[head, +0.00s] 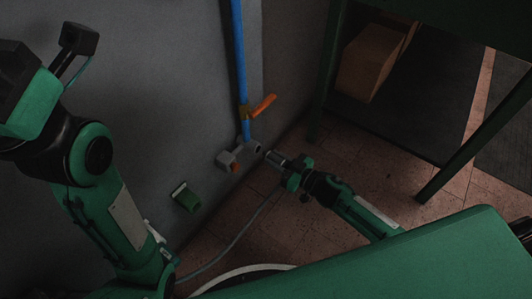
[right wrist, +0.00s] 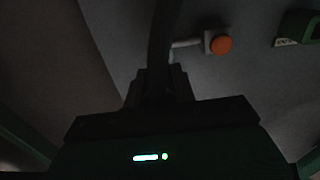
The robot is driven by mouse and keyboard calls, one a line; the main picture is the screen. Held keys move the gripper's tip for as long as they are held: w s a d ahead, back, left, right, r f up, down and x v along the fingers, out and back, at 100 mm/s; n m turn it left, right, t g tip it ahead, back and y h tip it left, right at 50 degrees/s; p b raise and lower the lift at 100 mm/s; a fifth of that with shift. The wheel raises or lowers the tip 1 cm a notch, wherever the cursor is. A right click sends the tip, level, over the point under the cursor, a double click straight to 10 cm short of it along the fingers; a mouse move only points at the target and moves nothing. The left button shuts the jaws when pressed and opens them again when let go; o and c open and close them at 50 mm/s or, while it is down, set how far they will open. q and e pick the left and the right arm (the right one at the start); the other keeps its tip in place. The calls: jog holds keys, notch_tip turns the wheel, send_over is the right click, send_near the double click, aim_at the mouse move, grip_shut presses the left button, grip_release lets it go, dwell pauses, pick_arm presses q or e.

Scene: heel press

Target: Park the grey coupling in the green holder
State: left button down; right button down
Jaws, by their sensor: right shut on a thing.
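The grey coupling (head: 275,158) is a short metal cylinder in the head view. My right gripper (head: 288,168) is shut on it, and its front end points up-left at the dark opening of a wall fitting (head: 254,147). I cannot tell whether they touch. In the right wrist view a dark bar, too dim to identify, rises from the right gripper (right wrist: 158,85). The green holder (head: 186,197) is on the wall, lower left of the coupling; it also shows in the right wrist view (right wrist: 298,27). My left arm is at the left; its fingers are not seen.
A grey box with an orange button (head: 234,167) sits between holder and fitting; the button also shows in the right wrist view (right wrist: 220,45). A blue pipe (head: 238,60) with an orange lever (head: 263,105) runs above. A thin hose (head: 238,238) crosses the floor. A carton (head: 370,60) is at right.

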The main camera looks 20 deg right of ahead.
jog(key=shift+p+v, duration=0.5)
jog(key=shift+v, duration=0.7)
